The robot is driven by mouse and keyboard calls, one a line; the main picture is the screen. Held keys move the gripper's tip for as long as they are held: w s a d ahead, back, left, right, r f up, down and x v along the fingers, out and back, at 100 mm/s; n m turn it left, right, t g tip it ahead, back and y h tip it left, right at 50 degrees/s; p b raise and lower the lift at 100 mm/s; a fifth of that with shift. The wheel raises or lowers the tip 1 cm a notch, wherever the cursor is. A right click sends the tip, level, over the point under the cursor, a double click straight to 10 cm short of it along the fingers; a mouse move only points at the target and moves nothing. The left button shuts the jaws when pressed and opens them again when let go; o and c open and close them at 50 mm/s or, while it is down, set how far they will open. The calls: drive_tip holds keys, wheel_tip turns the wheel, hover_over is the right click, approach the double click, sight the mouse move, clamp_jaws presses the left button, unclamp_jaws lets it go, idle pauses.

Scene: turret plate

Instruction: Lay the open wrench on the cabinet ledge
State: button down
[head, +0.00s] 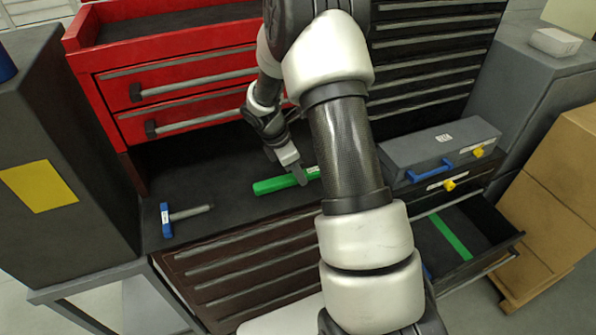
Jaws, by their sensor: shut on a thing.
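My gripper (298,178) points down over the dark cabinet ledge (215,180), below the red drawers. A grey finger crosses the front of the bar. The bar is at or just above the ledge; I cannot tell whether it touches. I see no clear wrench jaws, so I cannot tell whether this piece is the open wrench. My arm hides the ledge to the right of it.
A blue-headed hammer (168,220) lies on the ledge at the left. A grey case (425,150) with a blue handle stands at the right. Below it, an open drawer (480,228) holds a green strip. Red drawers (185,100) rise behind; ledge space between hammer and bar is clear.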

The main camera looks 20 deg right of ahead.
drive_tip(key=shift+f, duration=0.1)
drive_tip(key=c, duration=1.5)
unclamp_jaws()
drive_tip(key=shift+o, duration=0.2)
